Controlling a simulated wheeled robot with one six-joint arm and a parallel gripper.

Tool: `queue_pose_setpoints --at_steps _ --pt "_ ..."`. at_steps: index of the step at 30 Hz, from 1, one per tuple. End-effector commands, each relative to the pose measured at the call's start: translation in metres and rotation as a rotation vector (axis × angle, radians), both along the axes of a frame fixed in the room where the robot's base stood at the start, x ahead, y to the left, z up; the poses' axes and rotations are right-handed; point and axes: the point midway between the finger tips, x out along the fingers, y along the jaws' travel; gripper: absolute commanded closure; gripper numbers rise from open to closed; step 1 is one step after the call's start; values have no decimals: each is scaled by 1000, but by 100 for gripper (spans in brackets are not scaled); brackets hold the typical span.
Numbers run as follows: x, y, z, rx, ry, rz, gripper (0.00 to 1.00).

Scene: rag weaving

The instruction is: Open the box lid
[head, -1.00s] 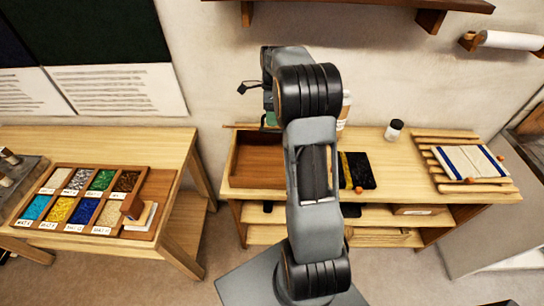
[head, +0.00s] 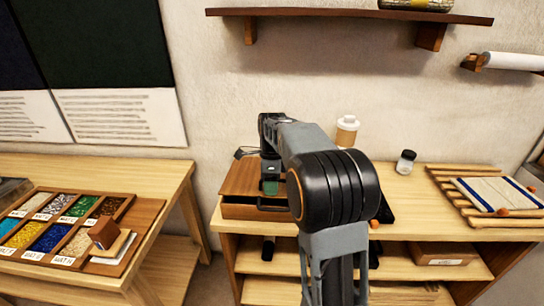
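The brown wooden box (head: 238,209) stands at the left end of the workbench. A dark shape, perhaps a handle, shows at the front right of the box. My gripper (head: 270,186) points down at the right part of the lid. I cannot tell whether it touches the lid. Its fingers are too small and dark to read. My arm hides the box's right side.
A white-lidded jar (head: 346,131) and a small dark-capped jar (head: 405,162) stand on the workbench (head: 410,195). A slatted rack (head: 455,205) holds a woven piece at right. A bead tray (head: 150,215) lies on the left table. A wall shelf (head: 340,14) hangs above.

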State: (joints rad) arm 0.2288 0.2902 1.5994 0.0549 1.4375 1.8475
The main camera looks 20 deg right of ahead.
Motion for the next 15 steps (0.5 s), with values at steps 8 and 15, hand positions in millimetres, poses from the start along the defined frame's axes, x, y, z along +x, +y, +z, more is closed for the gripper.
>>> queue_pose_setpoints --at_steps 8,15 --pt "12 -5 64 1 -1 2 62" --pt "20 -10 109 1 0 0 62"
